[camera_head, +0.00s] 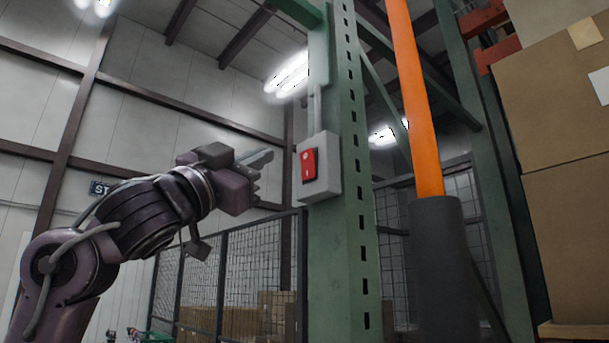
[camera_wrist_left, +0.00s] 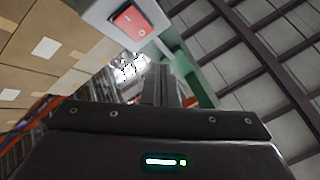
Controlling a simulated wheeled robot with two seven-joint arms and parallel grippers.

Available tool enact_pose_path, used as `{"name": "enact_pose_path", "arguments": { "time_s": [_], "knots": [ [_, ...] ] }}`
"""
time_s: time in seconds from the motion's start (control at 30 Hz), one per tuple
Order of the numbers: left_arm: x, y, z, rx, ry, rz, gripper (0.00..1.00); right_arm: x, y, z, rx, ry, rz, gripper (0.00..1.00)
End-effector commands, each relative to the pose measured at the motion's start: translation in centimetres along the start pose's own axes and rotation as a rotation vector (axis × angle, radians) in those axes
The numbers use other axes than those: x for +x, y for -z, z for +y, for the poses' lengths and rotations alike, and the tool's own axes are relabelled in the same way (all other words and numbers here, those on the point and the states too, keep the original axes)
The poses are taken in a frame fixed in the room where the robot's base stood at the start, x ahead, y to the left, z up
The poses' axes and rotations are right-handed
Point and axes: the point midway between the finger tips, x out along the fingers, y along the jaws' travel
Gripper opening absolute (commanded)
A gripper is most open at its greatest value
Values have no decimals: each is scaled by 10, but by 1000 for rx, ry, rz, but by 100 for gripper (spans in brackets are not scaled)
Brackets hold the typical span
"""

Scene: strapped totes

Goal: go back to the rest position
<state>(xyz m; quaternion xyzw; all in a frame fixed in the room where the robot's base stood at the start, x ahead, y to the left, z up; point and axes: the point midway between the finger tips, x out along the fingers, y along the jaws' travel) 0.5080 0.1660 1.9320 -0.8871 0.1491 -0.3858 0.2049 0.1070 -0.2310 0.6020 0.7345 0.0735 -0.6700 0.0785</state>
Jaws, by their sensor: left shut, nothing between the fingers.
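My left arm comes in from the left in the head view. Its gripper (camera_head: 262,158) is shut and empty, raised just left of a grey switch box. The box (camera_head: 330,176) is fixed to a green rack post and carries a red rocker switch (camera_head: 309,165). The fingertips look apart from the switch. In the left wrist view, the shut gripper (camera_wrist_left: 162,85) shows at the middle, and the red switch (camera_wrist_left: 132,22) is above and left of it. My right gripper is in neither view.
The green post (camera_head: 348,250) stands right of the gripper. An orange pole (camera_head: 416,100) in a dark sleeve (camera_head: 444,270) stands further right, beside stacked cardboard boxes (camera_head: 556,110). A mesh fence (camera_head: 250,265) is behind. The space above my left arm is open.

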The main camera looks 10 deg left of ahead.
Motion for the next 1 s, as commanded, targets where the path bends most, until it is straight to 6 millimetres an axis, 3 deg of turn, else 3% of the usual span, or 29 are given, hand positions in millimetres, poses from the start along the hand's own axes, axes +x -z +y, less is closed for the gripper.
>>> {"name": "enact_pose_path", "arguments": {
  "time_s": [0.47,0.57,0.67,0.87,1.0],
  "knots": [
    [0,-1,0,-1,0,0,0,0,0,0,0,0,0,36],
    [2,-16,3,-13,-2,-18,0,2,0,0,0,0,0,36],
    [5,-60,11,-46,-8,-67,0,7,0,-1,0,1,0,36],
    [0,-205,44,-150,-17,-231,0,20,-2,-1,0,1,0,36],
    [-20,-306,75,-215,-21,-350,0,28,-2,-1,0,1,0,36]
  ]
}}
